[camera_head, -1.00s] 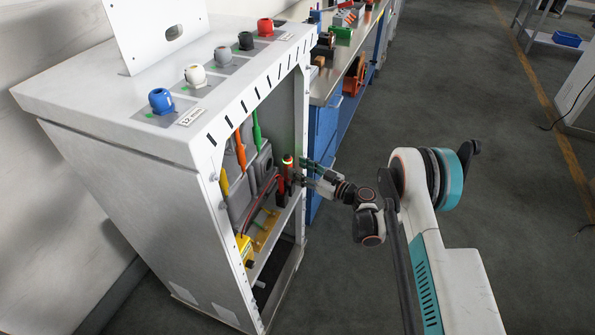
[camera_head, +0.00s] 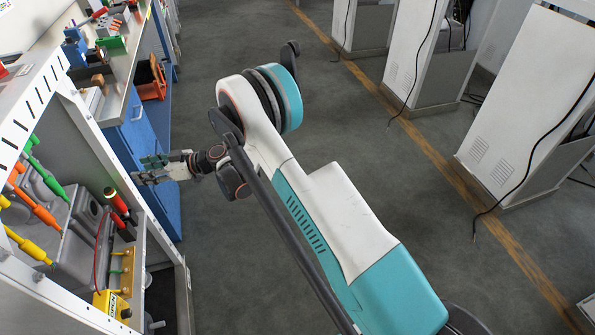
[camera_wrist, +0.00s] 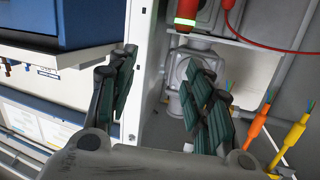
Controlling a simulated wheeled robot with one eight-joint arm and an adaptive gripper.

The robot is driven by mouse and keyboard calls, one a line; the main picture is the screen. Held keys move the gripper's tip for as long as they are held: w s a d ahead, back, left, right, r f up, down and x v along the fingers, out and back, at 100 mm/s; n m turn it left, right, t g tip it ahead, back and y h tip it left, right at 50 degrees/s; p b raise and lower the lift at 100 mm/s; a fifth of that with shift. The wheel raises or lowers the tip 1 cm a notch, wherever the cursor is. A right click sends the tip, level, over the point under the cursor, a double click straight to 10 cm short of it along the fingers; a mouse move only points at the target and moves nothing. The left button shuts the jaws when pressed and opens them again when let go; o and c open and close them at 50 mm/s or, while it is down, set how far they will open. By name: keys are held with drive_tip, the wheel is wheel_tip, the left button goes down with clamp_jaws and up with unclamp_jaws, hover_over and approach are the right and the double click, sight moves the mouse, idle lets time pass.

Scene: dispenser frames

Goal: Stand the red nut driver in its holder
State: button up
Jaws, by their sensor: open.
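The red nut driver (camera_head: 119,204) stands slightly tilted in the picture, inside the open cabinet near its right post. It has a dark tip with a pale glowing band at the top. Its lower end meets a dark block (camera_head: 127,232), which looks like its holder; how deep it sits is hidden. In the wrist view the driver (camera_wrist: 187,12) shows at the top edge, cut off, with its pale green band. My gripper (camera_head: 140,170) is open and empty, above and to the right of the driver, apart from it. Its fingers (camera_wrist: 165,100) are spread in the wrist view.
Green, orange (camera_head: 36,207) and yellow plugs with cables fill the cabinet's left side. A yellow box (camera_head: 112,304) and a red cable are low inside. The white cabinet post (camera_head: 150,235) stands close to my gripper. A blue workbench (camera_head: 150,150) is behind; open floor lies right.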

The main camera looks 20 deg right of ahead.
drive_tip(key=s+d+r+m+h, duration=0.3)
drive_tip(key=s+d+r+h, duration=0.15)
drive_tip(key=d+r, duration=0.5)
drive_tip(key=s+d+r+m+h, duration=0.3)
drive_tip(key=s+d+r, duration=0.35)
drive_tip(key=r, duration=0.55)
drive_tip(key=s+d+m+h, duration=0.3)
drive_tip(key=s+d+h, duration=0.1)
drive_tip(key=s+d, duration=0.7)
drive_tip(key=s+d+m+t+h, duration=0.1)
drive_tip(key=s+d+m+h, duration=0.2)
drive_tip(key=s+d, duration=0.8)
drive_tip(key=s+m, duration=0.1)
drive_tip(key=s, duration=0.5)
drive_tip(key=shift+d+r+t+h, duration=0.25)
drive_tip(key=shift+r+t+h, duration=0.05)
drive_tip(key=shift+r+h, duration=0.1)
